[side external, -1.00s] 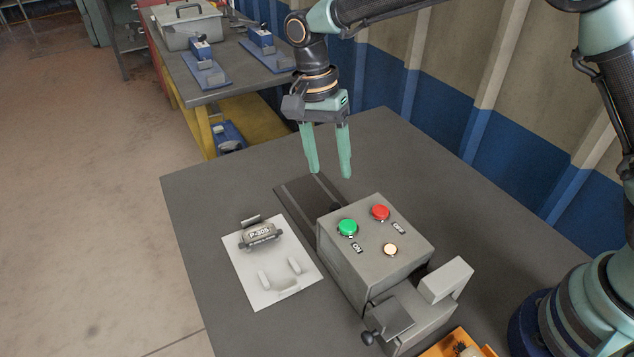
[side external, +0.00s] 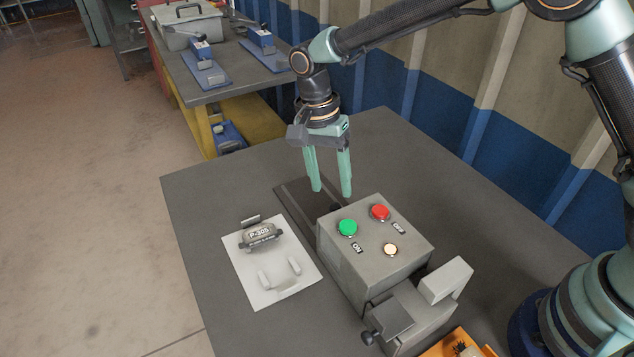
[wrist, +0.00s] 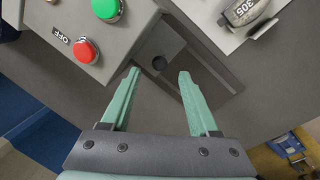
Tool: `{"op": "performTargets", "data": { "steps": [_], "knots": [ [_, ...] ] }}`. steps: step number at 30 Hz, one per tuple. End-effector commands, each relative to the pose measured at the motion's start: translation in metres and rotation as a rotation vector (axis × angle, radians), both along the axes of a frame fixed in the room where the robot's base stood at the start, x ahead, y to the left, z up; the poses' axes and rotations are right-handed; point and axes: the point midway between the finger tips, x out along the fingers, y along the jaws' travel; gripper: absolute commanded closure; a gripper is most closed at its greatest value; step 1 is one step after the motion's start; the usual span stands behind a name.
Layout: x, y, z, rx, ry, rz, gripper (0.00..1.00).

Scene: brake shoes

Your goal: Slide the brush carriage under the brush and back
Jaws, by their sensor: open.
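My gripper (side external: 332,192) is open and empty, pointing down just behind the grey control box (side external: 372,250). A dark round knob (side external: 337,207) shows low at the box's back edge, under the fingertips. In the wrist view the knob (wrist: 159,63) lies in line with the gap between my fingers (wrist: 158,76), apart from them. It sits at the end of a dark flat track (side external: 293,198) that runs along the box. I cannot make out the carriage body or the brush; the box may hide them.
The box carries a green button (side external: 347,227), a red button (side external: 381,212) and a pale lamp (side external: 390,249). A white plate (side external: 285,290) holds a part marked P-305 (side external: 259,234). A clamp-like block (side external: 415,312) and an orange tray (side external: 437,350) are in front. The table's back is clear.

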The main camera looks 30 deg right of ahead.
Motion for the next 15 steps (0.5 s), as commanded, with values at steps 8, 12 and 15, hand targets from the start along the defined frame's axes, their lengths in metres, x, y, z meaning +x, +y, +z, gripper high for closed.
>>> {"op": "performTargets", "data": {
  "steps": [8, 12, 15],
  "knots": [
    [-0.009, -0.006, -0.049, -0.001, 0.004, 0.000, 0.39],
    [-0.010, -0.007, -0.062, 0.000, 0.001, 0.000, 0.39],
    [-0.011, -0.007, -0.067, 0.001, 0.001, 0.000, 0.39]
  ]
}}
